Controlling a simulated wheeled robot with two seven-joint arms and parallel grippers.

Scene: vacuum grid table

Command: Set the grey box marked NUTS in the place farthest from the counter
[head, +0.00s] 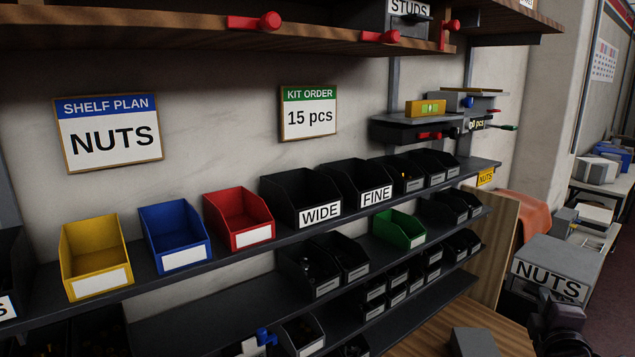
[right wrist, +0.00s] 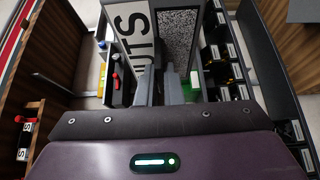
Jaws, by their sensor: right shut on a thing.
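The grey box marked NUTS (head: 566,252) is at the lower right of the head view, its white label facing me. My right gripper (head: 562,308) is at its lower front and shut on it. In the right wrist view the box (right wrist: 128,22) stands beyond the gripper fingers (right wrist: 160,88), with part of its label and a speckled side showing. The long dark shelf (head: 165,278) runs along the wall, with yellow (head: 92,252), blue (head: 172,232) and red (head: 238,217) bins on it. A SHELF PLAN sign reading NUTS (head: 110,132) hangs above. My left gripper is not in view.
Black bins marked WIDE (head: 300,192) and FINE (head: 358,180) stand right of the red bin. A green bin (head: 400,228) is on the tier below. A wooden shelf (head: 180,28) overhangs the top. A wooden panel (head: 496,235) stands at the rack's right end.

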